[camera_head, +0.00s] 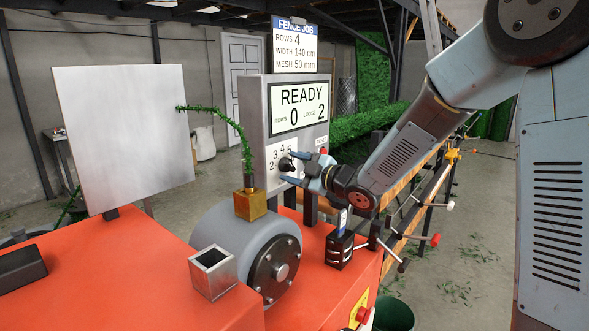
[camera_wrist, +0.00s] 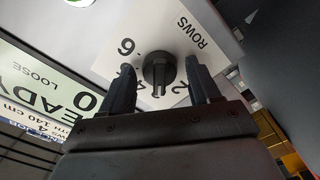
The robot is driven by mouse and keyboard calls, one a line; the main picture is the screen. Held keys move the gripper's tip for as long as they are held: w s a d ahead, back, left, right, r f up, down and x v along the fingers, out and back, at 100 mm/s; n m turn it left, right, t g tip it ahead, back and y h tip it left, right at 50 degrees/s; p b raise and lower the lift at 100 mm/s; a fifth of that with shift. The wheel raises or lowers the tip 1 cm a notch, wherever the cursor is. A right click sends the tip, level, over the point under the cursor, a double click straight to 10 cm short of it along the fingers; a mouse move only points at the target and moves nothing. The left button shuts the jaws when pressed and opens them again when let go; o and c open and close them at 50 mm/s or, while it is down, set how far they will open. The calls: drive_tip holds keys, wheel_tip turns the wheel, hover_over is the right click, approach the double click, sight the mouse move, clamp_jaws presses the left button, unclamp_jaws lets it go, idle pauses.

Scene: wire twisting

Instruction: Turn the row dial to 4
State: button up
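The row dial is a black round knob (camera_head: 287,164) on a white numbered plate (camera_head: 275,150), low on the grey control panel (camera_head: 255,125). In the wrist view the knob (camera_wrist: 158,70) sits between my two fingers, with "ROWS" and a 6 on the plate (camera_wrist: 182,28) beside it. A ridge on the knob faces down in that view; which number it marks is not clear. My gripper (camera_head: 297,169) is open at the dial, one finger on each side, with small gaps visible in the wrist view (camera_wrist: 160,82). The screen (camera_head: 298,108) reads READY, rows 0, loose 2.
A sign (camera_head: 295,45) above the panel reads rows 4, width 140 cm, mesh 50 mm. On the orange machine (camera_head: 130,265) stand a grey drum (camera_head: 225,237), a brass block (camera_head: 250,204) with green wire (camera_head: 240,135), and an open metal box (camera_head: 212,272). A black holder (camera_head: 340,249) stands below my gripper.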

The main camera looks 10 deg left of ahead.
drive_tip(key=c, duration=0.9)
drive_tip(key=shift+m, duration=0.3)
drive_tip(key=m, duration=0.3)
drive_tip(key=shift+s+m, duration=0.1)
drive_tip(key=shift+m, duration=1.9)
drive_tip(key=o, duration=1.1)
